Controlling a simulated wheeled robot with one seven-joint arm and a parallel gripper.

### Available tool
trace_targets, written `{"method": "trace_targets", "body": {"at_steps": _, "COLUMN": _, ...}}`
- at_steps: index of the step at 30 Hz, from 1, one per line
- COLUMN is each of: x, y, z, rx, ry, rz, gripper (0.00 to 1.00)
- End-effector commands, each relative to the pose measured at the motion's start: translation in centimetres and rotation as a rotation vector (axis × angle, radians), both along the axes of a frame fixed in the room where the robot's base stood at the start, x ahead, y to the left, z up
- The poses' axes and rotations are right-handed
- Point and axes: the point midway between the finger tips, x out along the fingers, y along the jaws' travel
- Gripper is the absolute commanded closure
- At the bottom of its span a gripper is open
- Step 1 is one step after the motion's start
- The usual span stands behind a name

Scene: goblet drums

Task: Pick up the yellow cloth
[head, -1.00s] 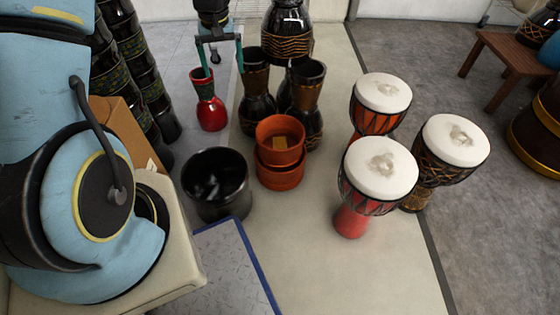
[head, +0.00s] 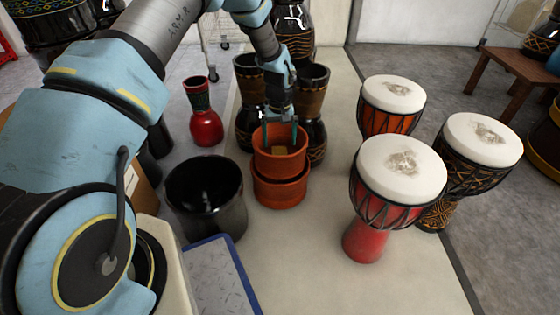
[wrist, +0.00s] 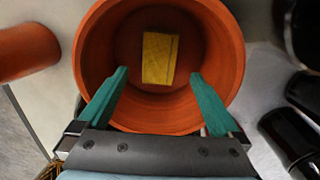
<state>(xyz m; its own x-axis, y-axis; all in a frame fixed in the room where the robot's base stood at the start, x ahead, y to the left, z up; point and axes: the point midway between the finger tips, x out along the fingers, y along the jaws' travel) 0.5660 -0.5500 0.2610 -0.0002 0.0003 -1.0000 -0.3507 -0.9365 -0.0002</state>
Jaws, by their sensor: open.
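The yellow cloth (wrist: 159,58) lies flat on the bottom inside an orange pot (wrist: 213,72) in the wrist view. In the head view my gripper (head: 279,127) points down at the mouth of the upper pot. The fingers are apart from the cloth; their exact depth in the pot is hard to tell.
A black pot (head: 205,195) stands left of the orange pots. Dark goblet drums (head: 312,110) stand close behind them. White-topped drums (head: 400,170) stand to the right. A red drum (head: 205,115) is behind left. Pale floor in front is clear.

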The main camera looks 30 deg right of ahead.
Motion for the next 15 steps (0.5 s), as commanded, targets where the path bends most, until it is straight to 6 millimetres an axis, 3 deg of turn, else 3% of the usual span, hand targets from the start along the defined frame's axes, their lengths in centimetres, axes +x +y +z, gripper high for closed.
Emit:
{"method": "trace_targets", "body": {"at_steps": 1, "x": 0.0, "y": 0.0, "z": -1.0, "rx": 0.000, "ry": 0.000, "rz": 0.001, "gripper": 0.00}}
{"method": "trace_targets", "body": {"at_steps": 8, "x": -0.1, "y": 0.0, "z": -2.7, "rx": 0.000, "ry": 0.001, "rz": 0.001, "gripper": 0.00}}
{"method": "trace_targets", "body": {"at_steps": 15, "x": -0.3, "y": 0.0, "z": -6.2, "rx": 0.000, "ry": 0.001, "rz": 0.001, "gripper": 0.00}}
